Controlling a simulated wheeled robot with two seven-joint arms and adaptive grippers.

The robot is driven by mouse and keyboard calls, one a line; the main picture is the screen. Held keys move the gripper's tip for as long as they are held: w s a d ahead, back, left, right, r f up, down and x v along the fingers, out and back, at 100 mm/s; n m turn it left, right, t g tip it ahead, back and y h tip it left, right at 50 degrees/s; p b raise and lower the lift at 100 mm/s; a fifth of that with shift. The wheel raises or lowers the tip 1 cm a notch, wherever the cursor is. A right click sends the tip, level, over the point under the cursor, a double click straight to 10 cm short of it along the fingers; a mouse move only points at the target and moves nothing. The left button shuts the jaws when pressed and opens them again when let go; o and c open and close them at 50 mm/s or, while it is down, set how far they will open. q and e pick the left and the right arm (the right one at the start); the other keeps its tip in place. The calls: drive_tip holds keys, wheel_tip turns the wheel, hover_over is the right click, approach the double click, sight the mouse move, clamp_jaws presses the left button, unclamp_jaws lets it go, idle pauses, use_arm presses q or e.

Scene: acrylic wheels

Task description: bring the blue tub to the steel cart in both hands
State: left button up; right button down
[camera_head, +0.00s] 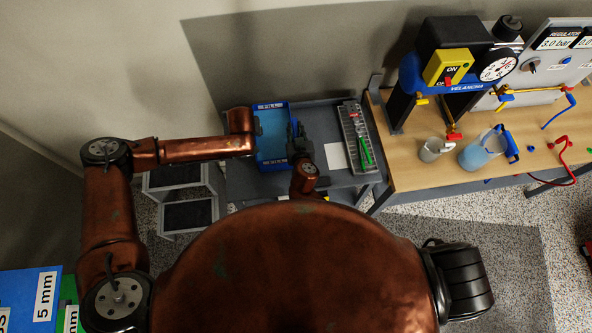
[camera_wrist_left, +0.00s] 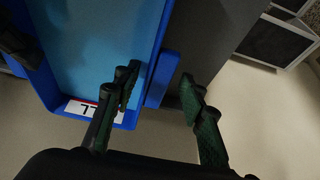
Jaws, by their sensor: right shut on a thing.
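The blue tub (camera_head: 273,148) sits at the grey steel cart (camera_head: 318,122), inside its outline in the head view; I cannot tell whether it rests on it. Its light-blue inside looks empty. My right gripper (camera_head: 294,140) is shut on the tub's right side. My left gripper (camera_head: 258,128) is at the tub's left side. In the left wrist view, the left gripper (camera_wrist_left: 162,98) has its fingers apart, with the blue side wall and grip of the tub (camera_wrist_left: 158,78) between them, and no clear contact. A white label shows on the tub's end.
A grey tray (camera_head: 347,128) with small parts and a green tool lies right of the tub, beside a white sheet (camera_head: 335,156). A wooden bench (camera_head: 420,178) with a press, a metal cup and a blue jug stands farther right. A step stool (camera_head: 187,216) is at lower left.

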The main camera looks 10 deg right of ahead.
use_arm(q)
drive_tip(key=shift+s+f, duration=0.2)
use_arm(e)
drive_tip(key=c, duration=2.2)
unclamp_jaws()
drive_tip(key=shift+r, duration=0.15)
use_arm(q)
drive_tip(key=shift+r, duration=0.15)
use_arm(e)
drive_tip(key=o, duration=0.4)
drive_tip(key=shift+a, duration=0.1)
drive_tip(key=shift+c, duration=0.2)
drive_tip(key=shift+o, duration=0.8)
use_arm(q)
drive_tip(key=shift+d+r, duration=0.1)
drive_tip(key=shift+v, duration=4.4)
use_arm(e)
drive_tip(key=shift+s, duration=0.2)
drive_tip(key=v, duration=0.8)
drive_tip(key=shift+s+r, duration=0.15)
drive_tip(key=shift+s, duration=0.15)
drive_tip(key=shift+s, duration=0.1)
